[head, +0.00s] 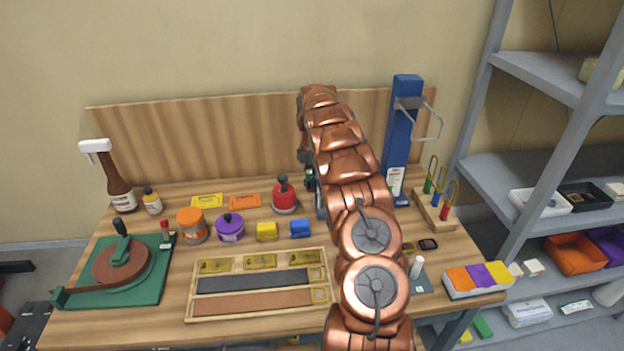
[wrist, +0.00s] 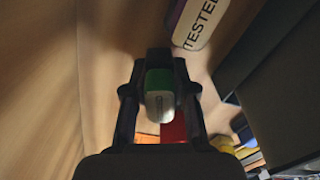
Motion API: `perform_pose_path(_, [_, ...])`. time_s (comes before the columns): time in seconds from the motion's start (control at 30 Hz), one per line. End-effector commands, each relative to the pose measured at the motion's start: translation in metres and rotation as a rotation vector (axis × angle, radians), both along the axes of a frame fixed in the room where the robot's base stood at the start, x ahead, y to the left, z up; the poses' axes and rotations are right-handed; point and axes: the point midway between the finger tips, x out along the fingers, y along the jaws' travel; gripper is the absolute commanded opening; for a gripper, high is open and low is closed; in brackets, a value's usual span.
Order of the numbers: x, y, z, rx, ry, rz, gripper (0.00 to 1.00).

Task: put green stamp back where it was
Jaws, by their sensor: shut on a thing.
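In the wrist view, my gripper (wrist: 160,95) is shut on the green stamp (wrist: 180,76), which shows a green body and a pale, greyish end. In the head view, my arm covers most of my gripper, and only a small green and dark part shows beside the arm near the back panel. A wooden stand (head: 436,212) with green, blue and red pieces under wire loops is at the right of the table. I cannot tell which spot was the stamp's own.
A red round-based tool (head: 284,196) stands left of my arm. A blue upright post (head: 401,135) with a wire holder stands right of it. A wooden tray (head: 190,306) lies in front. Grey shelves (head: 540,168) are at right. A "TESTED" label (wrist: 201,24) shows in the wrist view.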

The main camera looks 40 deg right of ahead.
Motion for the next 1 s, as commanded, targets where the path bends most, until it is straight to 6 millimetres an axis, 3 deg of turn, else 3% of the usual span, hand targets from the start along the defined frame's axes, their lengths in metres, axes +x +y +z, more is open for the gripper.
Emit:
perform_pose_path(0.1, [-0.001, 0.001, -0.010, 0.002, 0.004, 0.000, 0.04])
perform_pose_path(0.47, [0.000, 0.001, -0.015, 0.000, 0.001, 0.001, 0.04])
perform_pose_path(0.5, [0.000, 0.001, -0.015, 0.000, 0.001, 0.000, 0.28])
perform_pose_path(0.7, [0.000, 0.001, -0.014, 0.000, 0.001, 0.001, 0.49])
perform_pose_path(1.0, [0.000, 0.001, -0.013, 0.000, 0.001, 0.001, 0.51])
